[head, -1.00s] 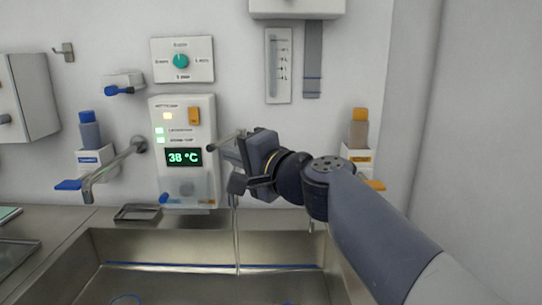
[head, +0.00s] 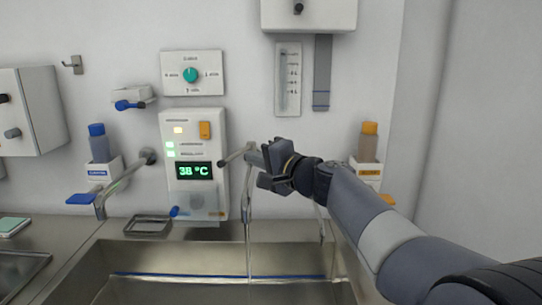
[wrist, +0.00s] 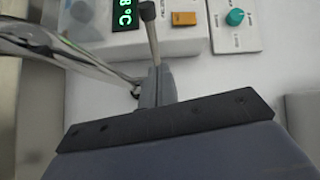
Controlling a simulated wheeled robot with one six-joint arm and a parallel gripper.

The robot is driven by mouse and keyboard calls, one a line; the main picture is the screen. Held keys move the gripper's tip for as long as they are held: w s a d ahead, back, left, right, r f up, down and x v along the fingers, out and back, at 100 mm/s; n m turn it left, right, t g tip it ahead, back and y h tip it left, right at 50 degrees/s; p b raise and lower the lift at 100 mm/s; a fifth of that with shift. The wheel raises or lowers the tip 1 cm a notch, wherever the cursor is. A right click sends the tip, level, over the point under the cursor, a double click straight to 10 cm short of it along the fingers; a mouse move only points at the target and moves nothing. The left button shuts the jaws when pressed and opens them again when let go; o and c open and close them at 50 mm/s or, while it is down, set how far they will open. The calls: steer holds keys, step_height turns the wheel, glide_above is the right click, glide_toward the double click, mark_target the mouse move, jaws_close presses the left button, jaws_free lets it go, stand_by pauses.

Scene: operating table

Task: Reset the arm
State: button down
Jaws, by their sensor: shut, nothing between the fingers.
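My gripper (head: 257,158) is shut and empty in the head view. It points left, in front of the wall panel's right side and above the sink. A thin rod with a dark tip (head: 224,162) shows just left of the fingers. In the wrist view, my gripper's fingers (wrist: 158,78) are together, and the rod (wrist: 150,30) appears right beyond their tips. I cannot tell whether they touch. My arm extends from the lower right of the head view.
A steel sink (head: 85,270) lies below, with a thin stream falling into it. The wall panel (head: 205,130) reads 38 °C. A dial plate (head: 208,60) is above it. Dispensers (head: 98,148) (head: 368,148) hang on both sides. A metal spout (wrist: 75,55) passes left of the fingers in the wrist view.

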steer(key=w+d+p, duration=0.4)
steer(key=d+p, duration=0.3)
steer(key=d, duration=0.3)
steer(key=shift+w+d+r+p, duration=0.2)
steer(key=shift+w+r+p, duration=0.05)
steer(key=shift+r+p, duration=0.1)
stand_by(0.4)
